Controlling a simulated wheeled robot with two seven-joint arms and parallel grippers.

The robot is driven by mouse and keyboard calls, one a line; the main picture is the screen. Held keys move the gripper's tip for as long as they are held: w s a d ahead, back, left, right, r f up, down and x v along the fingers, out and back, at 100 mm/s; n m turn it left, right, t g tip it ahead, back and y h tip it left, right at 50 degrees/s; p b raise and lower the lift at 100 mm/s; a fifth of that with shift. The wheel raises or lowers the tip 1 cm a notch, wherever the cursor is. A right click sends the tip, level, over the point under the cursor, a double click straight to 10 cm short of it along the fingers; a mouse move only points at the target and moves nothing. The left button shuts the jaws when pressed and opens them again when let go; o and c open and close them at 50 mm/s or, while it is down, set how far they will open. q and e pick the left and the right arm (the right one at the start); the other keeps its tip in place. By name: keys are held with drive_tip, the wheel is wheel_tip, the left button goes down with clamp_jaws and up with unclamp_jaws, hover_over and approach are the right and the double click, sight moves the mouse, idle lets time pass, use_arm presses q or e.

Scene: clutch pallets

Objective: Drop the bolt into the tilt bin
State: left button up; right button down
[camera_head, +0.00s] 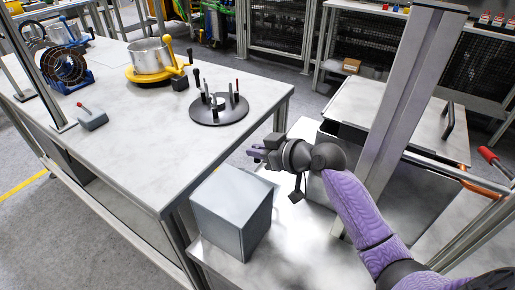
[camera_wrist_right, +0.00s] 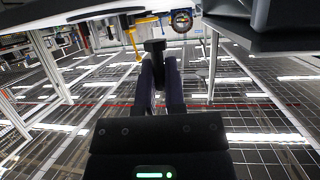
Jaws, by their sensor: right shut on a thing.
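My right gripper (camera_head: 257,152) is at the end of the purple arm, above the gap between the long table and the low metal bench. In the wrist view its fingers (camera_wrist_right: 160,75) are close together on a small dark piece, which I take as the bolt (camera_wrist_right: 154,46); it sticks out past the fingertips. In the head view the bolt is too small to make out. A grey box (camera_head: 232,215), probably the tilt bin, stands on the bench, below and left of the gripper. My left gripper is not in view.
The long table (camera_head: 150,165) holds a round dark plate with upright pins (camera_head: 219,108), a metal pot on a yellow base (camera_head: 150,58) and a small grey block (camera_head: 91,118). A grey upright post (camera_head: 405,90) stands close to the right of my arm.

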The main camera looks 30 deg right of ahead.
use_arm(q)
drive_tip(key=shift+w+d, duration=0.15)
use_arm(e)
drive_tip(key=c, duration=0.7)
unclamp_jaws()
drive_tip(key=shift+o, duration=0.3)
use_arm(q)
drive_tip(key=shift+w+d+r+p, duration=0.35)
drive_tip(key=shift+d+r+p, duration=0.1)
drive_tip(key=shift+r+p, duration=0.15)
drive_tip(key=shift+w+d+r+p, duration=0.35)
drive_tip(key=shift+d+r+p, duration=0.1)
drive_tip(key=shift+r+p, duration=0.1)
use_arm(e)
drive_tip(key=v, duration=1)
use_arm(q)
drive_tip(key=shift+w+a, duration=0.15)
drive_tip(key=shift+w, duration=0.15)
use_arm(e)
drive_tip(key=shift+w, duration=0.1)
